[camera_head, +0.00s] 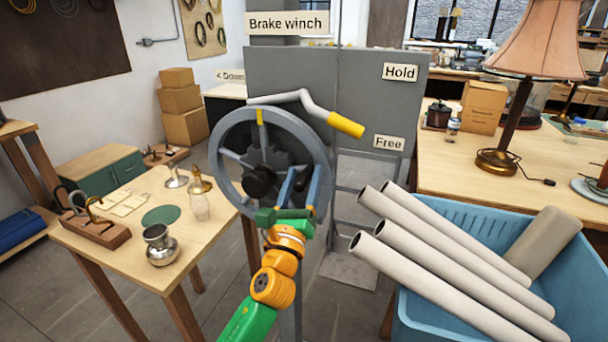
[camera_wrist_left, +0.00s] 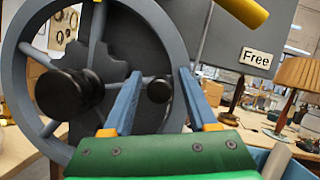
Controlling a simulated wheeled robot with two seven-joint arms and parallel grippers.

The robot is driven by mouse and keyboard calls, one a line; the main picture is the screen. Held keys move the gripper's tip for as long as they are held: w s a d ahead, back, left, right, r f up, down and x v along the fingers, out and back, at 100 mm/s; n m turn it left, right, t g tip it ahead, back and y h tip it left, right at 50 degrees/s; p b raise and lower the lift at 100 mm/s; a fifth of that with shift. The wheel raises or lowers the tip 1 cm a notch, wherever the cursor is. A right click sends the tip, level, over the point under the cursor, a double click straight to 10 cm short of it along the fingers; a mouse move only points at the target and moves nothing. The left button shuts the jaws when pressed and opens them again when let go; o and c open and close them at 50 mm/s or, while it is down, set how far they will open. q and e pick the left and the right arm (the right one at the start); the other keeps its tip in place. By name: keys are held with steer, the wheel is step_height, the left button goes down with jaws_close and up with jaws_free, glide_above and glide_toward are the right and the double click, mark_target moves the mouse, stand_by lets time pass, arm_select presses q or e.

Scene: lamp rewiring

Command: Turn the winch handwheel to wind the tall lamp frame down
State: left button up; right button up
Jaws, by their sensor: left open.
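The winch handwheel (camera_head: 222,143) is a grey spoked ring with a yellow mark at its top and a large black hub. It stands upright before a grey panel and also fills the left of the left wrist view (camera_wrist_left: 160,25). My left gripper (camera_head: 302,178) is open at the wheel's lower right. In the left wrist view its two blue fingers stand apart, on either side of a small black knob (camera_wrist_left: 158,91); I cannot tell whether they touch it. My right gripper is not in view. I cannot clearly make out the tall lamp frame.
A bent brake lever (camera_head: 345,124) with a yellow grip sits above the wheel, between Hold (camera_head: 400,72) and Free (camera_head: 389,143) labels. A Down sign (camera_head: 231,77) is left. A blue crate (camera_head: 415,318) with several tubes stands right. A small table (camera_head: 120,240) stands left.

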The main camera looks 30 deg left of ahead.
arm_select(q)
steer(key=shift+s, duration=0.1)
steer(key=shift+c, duration=1.4)
jaws_close()
